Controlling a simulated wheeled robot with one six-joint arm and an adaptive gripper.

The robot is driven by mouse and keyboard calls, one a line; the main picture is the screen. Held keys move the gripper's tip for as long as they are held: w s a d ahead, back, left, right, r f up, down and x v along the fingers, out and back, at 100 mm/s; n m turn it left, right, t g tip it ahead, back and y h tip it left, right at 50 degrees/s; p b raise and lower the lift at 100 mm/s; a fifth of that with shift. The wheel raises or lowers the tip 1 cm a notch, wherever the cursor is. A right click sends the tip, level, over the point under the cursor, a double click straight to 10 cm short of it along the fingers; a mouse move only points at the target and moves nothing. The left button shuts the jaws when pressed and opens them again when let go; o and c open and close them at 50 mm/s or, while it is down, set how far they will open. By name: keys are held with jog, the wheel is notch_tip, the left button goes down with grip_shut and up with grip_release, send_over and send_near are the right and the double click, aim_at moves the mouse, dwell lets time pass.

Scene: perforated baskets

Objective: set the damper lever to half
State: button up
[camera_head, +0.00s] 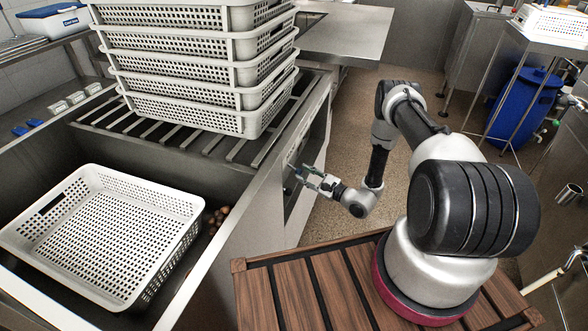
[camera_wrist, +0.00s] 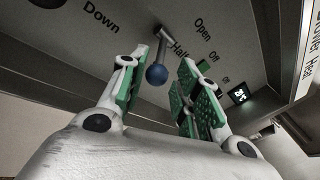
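The damper lever (camera_wrist: 157,74) shows in the wrist view as a short grey rod ending in a blue ball knob. It sticks out of a grey panel (camera_wrist: 125,45) marked "Down", "Half" and "Open"; the rod lies just left of the word "Half". My gripper (camera_wrist: 165,68) is open, with green pads on both fingers. The knob appears between the fingers, nearer the left one; whether it touches that finger I cannot tell. In the head view my gripper (camera_head: 312,181) is at the side panel of the steel counter, and the lever is too small to make out clearly.
A small lit display (camera_wrist: 238,95) and "Off" labels sit right of the lever. A stack of white perforated baskets (camera_head: 190,75) stands on a slatted rack. Another basket (camera_head: 105,235) sits in the basin. Open floor (camera_head: 330,130) lies beyond my arm.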

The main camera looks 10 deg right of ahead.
aim_at(299, 171)
jog(key=x, duration=0.6)
grip_shut()
